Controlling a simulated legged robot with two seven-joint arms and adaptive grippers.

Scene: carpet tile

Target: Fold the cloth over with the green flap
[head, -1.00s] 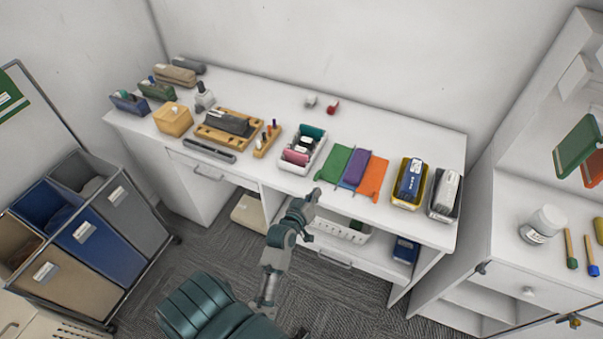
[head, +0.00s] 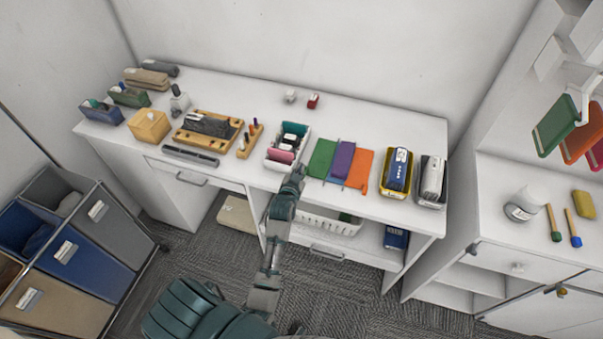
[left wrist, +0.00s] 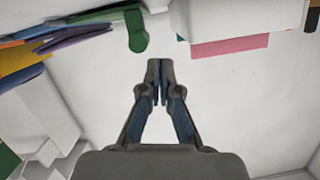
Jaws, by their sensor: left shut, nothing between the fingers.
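The cloth lies on the white desk with a green flap (head: 321,159) on the left, a purple part (head: 342,159) in the middle and an orange part (head: 361,168) on the right. A little blue shows at its front edge. My left gripper (head: 298,171) is shut and empty, in front and to the left of the green flap, close to the white tray's front. In the left wrist view, the shut fingertips (left wrist: 160,68) point at bare desk. The green flap (left wrist: 90,22) and purple part (left wrist: 72,40) show at upper left, apart from the fingers. My right gripper is out of view.
The white tray (head: 270,163) with pink and teal items stands left of the cloth; its pink item (left wrist: 230,46) shows at upper right in the wrist view. A yellow bin (head: 384,187) stands to the right. Bare desk lies behind the cloth.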

